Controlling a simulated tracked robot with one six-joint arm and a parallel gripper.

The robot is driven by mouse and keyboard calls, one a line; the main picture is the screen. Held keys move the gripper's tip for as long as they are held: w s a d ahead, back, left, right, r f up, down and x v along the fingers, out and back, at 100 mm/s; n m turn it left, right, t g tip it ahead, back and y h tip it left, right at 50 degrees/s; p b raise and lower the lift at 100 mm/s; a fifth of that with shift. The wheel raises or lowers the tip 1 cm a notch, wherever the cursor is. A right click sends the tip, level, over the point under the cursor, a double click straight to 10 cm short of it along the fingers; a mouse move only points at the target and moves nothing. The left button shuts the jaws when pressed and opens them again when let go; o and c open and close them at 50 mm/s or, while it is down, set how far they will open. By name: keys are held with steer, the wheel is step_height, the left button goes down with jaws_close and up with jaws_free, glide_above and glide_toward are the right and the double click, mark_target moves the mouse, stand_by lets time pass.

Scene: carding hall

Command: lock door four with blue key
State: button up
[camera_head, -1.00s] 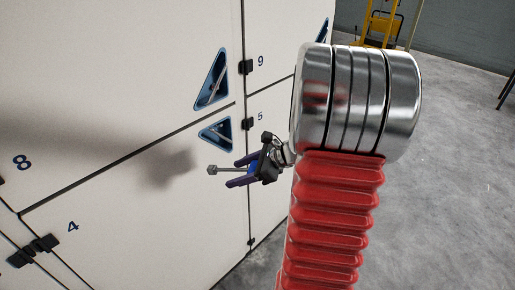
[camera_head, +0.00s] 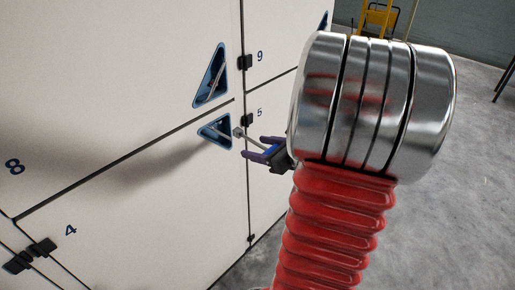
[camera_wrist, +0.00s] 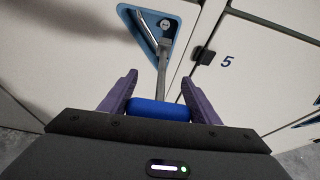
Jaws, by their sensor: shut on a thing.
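Door four (camera_head: 120,200) is the large white lower door marked 4. It lies flush with its neighbours. A blue triangular recess (camera_head: 206,133) is at its upper right corner, with a grey lever inside. The wrist view shows this recess (camera_wrist: 182,22), its lever (camera_wrist: 146,30) and a round lock face (camera_wrist: 166,24). My gripper (camera_head: 247,148), with purple fingers, is shut on the blue key (camera_wrist: 160,109). The key's grey shaft (camera_wrist: 162,75) points to the recess, its blocky tip just below the lock face. I cannot tell whether the tip touches anything.
Door 5 (camera_head: 262,185) is right of the seam, with a black hinge (camera_wrist: 203,55) near the recess. The upper door has a similar triangular recess (camera_head: 210,78). A yellow trolley (camera_head: 376,20) stands at the back. The grey floor at right is open.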

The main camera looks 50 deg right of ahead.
mark_target(241, 135)
steer(key=shift+w+a, duration=0.1)
steer(key=shift+w, duration=2.9)
steer(key=shift+w+a+r, duration=0.1)
steer(key=shift+w+r, duration=0.05)
steer(key=shift+w, duration=1.2)
stand_by(1.1)
stand_by(0.3)
steer(key=shift+n+h, duration=0.5)
steer(key=shift+n, duration=0.2)
